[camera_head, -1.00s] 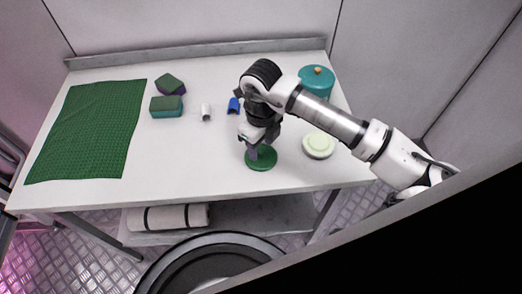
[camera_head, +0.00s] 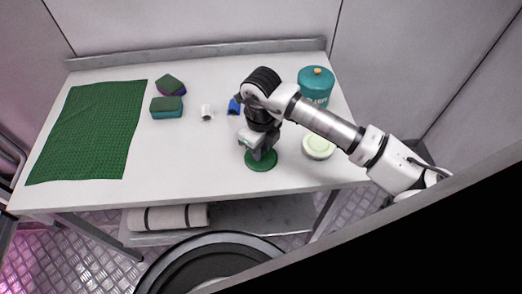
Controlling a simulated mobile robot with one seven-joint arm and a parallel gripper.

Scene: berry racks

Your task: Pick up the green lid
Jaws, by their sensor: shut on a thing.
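The green lid (camera_head: 262,163) is a dark green disc at the front middle of the white table. My gripper (camera_head: 262,153) is right over it, pointing down, and is shut on it. My gripper hides the lid's middle and back part. I cannot tell whether the lid rests on the table or is just above it.
A pale green-and-white round container (camera_head: 318,146) stands close to the right. A teal canister (camera_head: 316,86) stands at the back right. A blue item (camera_head: 234,106), a white cup-like item (camera_head: 207,112), two sponges (camera_head: 167,107) and a green cloth (camera_head: 90,130) lie left.

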